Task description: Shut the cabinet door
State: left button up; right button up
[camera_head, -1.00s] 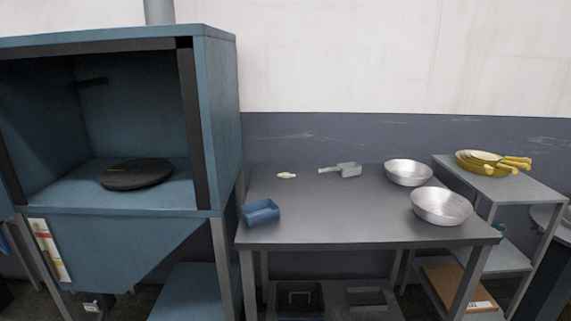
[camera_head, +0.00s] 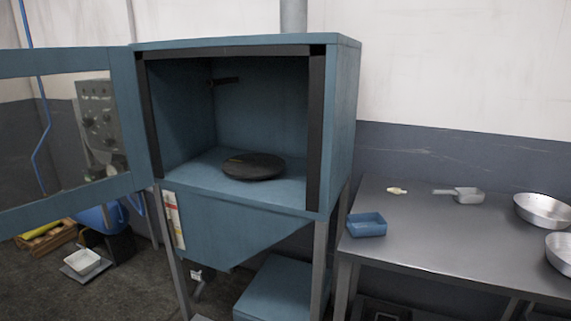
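The blue cabinet (camera_head: 345,130) stands in the middle of the head view, its front open. Its door (camera_head: 125,120), a blue frame around a clear window, hangs wide open to the left, hinged at the cabinet's left front edge. A round dark disc (camera_head: 254,166) lies on the cabinet floor inside. Neither of my grippers shows in the view.
A grey table (camera_head: 440,235) stands to the right, with a blue tray (camera_head: 367,225), a scoop (camera_head: 466,195) and metal pans (camera_head: 543,209) on it. Behind the door are a wall control box (camera_head: 98,115) and a wooden crate (camera_head: 45,238). Dark floor is open at the lower left.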

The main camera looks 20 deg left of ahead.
aim_at(18, 220)
jog(key=j, duration=0.6)
jog(key=k+j+z, duration=0.1)
jog(key=j, duration=0.55)
jog(key=k+j+z, duration=0.1)
jog(key=j, duration=0.5)
jog(key=k+j, duration=0.1)
jog(key=j, duration=0.3)
jog(key=k+j+z, duration=0.15)
jog(key=j, duration=0.7)
jog(key=k+j+z, duration=0.15)
jog(key=j, duration=0.25)
jog(key=k+j, duration=0.2)
jog(key=j, duration=0.2)
jog(key=k+j+z, duration=0.15)
jog(key=j, duration=0.25)
jog(key=k+j, duration=0.15)
jog(key=j, duration=0.2)
jog(key=j+z, duration=0.1)
jog(key=j, duration=0.4)
jog(key=k+j+z, duration=0.15)
jog(key=j, duration=0.3)
jog(key=i+j, duration=0.1)
jog(key=j, duration=0.4)
jog(key=j+z, duration=0.1)
jog(key=j, duration=0.4)
jog(key=j+z, duration=0.1)
jog(key=k+j, duration=0.05)
